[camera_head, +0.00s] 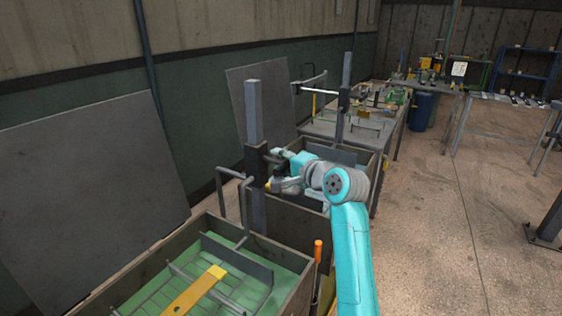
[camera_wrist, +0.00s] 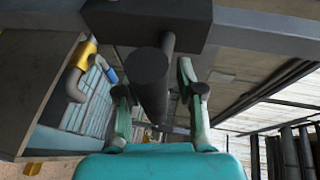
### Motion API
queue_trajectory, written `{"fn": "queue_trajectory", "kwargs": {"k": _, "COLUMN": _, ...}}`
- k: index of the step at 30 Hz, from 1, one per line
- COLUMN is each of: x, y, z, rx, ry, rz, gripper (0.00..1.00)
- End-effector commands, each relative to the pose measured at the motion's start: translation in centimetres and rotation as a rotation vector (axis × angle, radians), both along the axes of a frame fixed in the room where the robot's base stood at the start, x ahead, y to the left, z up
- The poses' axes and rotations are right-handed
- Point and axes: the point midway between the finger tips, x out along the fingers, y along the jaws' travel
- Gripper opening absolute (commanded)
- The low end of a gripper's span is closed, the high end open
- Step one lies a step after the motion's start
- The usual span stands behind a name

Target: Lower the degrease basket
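The degrease basket appears to be the wire-grid basket (camera_head: 165,290) with a yellow bar (camera_head: 195,292) across it, low in the green-filled tank (camera_head: 285,257) at the bottom of the head view. I cannot tell whether it touches the green surface. A grey post (camera_head: 254,112) stands behind the tank, with a black carriage (camera_head: 255,166) and a grey hanger frame (camera_head: 230,174) on it. My gripper (camera_wrist: 160,90) is at the carriage. In the wrist view its fingers are apart on either side of a dark cylindrical handle (camera_wrist: 148,68), with gaps visible. The fingertips are unclear in the head view.
A second tank with its own post (camera_head: 344,100) stands behind my arm. Beyond it is a cluttered bench (camera_head: 345,130). An orange-topped handle (camera_head: 318,250) stands beside the front tank. Grey panels (camera_head: 90,190) lean on the left wall. Open floor (camera_head: 450,240) lies at right.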

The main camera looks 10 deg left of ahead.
Motion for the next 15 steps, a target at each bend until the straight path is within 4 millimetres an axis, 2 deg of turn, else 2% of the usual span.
{"fn": "queue_trajectory", "kwargs": {"k": 1, "x": -0.01, "y": -0.01, "z": -0.01, "rx": 0.0, "ry": 0.0, "rz": 0.0, "gripper": 0.18}}
{"fn": "queue_trajectory", "kwargs": {"k": 3, "x": -0.01, "y": -0.01, "z": 0.0, "rx": 0.0, "ry": 0.0, "rz": 0.0, "gripper": 0.01}}
{"fn": "queue_trajectory", "kwargs": {"k": 11, "x": -0.02, "y": -0.01, "z": 0.04, "rx": 0.0, "ry": -0.003, "rz": 0.001, "gripper": 0.0}}
{"fn": "queue_trajectory", "kwargs": {"k": 15, "x": -0.05, "y": -0.02, "z": -0.88, "rx": -0.001, "ry": 0.0, "rz": 0.0, "gripper": 0.0}}
